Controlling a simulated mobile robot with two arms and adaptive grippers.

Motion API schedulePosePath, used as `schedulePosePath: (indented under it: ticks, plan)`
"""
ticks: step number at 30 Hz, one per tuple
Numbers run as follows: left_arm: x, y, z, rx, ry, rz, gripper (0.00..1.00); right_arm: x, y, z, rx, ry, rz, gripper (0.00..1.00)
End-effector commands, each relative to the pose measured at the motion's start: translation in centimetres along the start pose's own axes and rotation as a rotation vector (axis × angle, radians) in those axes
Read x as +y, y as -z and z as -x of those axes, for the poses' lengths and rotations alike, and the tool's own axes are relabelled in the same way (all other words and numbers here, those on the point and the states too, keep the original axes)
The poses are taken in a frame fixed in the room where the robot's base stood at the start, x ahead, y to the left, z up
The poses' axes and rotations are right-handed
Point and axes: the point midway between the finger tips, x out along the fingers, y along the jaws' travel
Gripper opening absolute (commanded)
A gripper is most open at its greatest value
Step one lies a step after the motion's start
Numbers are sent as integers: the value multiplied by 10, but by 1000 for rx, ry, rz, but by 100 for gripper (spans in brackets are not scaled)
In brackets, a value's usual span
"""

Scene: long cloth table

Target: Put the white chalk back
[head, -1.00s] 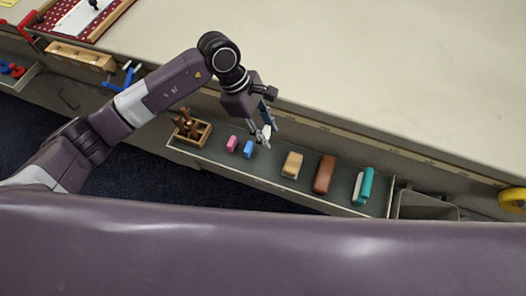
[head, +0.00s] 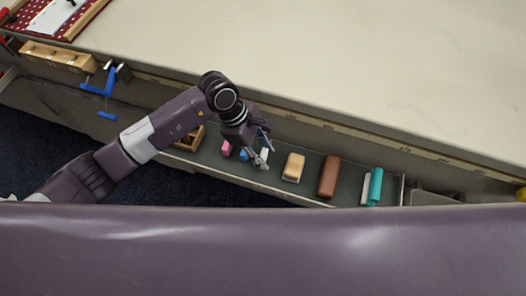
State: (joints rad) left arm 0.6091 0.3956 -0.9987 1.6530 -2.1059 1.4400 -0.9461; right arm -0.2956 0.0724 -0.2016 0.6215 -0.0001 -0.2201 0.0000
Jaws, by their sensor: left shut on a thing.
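My left gripper (head: 265,151) is over the narrow grey tray (head: 222,166) along the table's side. It is shut on the small white chalk (head: 264,156), which shows between its fingertips. Whether the chalk touches the tray cannot be told from this view. The blue chalk (head: 243,155) is just left of the gripper, partly covered by it, and the pink chalk (head: 226,148) is further left. My right gripper is out of view.
To the right in the tray lie a tan block (head: 293,167), a brown block (head: 328,176) and a teal-and-white eraser (head: 375,187). A wooden holder (head: 196,139) at the left is mostly behind my arm. A blue clamp (head: 102,88) hangs at the table edge (head: 180,84).

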Motion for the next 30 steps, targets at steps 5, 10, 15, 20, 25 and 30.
schedulePosePath:
  ticks: [5, 10, 15, 20, 25, 30]
  plan:
    - [0, 2, -4, 0, 1, 0, 12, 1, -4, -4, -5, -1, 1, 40]
    - [0, 1, -3, 0, 1, 1, 46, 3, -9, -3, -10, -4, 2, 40]
    - [0, 1, -2, 0, 1, 1, 49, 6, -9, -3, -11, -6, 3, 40]
    - [0, 0, -1, 0, 1, 1, 49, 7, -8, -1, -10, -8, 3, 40]
    - [0, -1, 20, 1, -1, 1, 49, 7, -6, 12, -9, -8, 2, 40]
    - [0, -1, 59, 3, -1, 1, 49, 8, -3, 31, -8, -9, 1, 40]
